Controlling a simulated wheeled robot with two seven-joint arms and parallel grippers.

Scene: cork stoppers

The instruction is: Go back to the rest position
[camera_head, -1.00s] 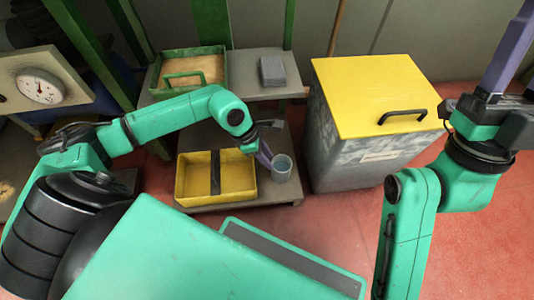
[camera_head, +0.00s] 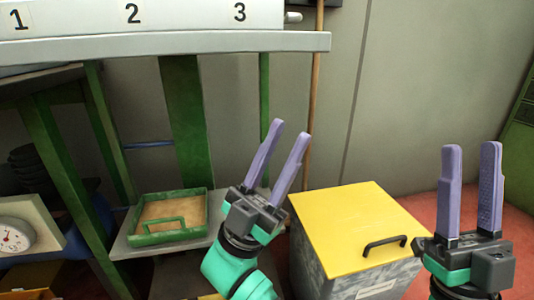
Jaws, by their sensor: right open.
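My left gripper (camera_head: 281,152) points up in the middle of the view, its two purple fingers apart with nothing between them. My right gripper (camera_head: 472,185) also points up at the right, its purple fingers apart and empty. Both grippers are raised in the air, clear of any object. The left forearm covers part of the low shelf behind it.
A grey bin with a yellow lid (camera_head: 345,230) stands between the grippers, a black handle (camera_head: 384,244) on its lid. A green tray (camera_head: 196,232) sits on a low shelf. A numbered white panel (camera_head: 80,18) is above a grey upper shelf (camera_head: 230,42). A dial scale (camera_head: 15,237) is at left.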

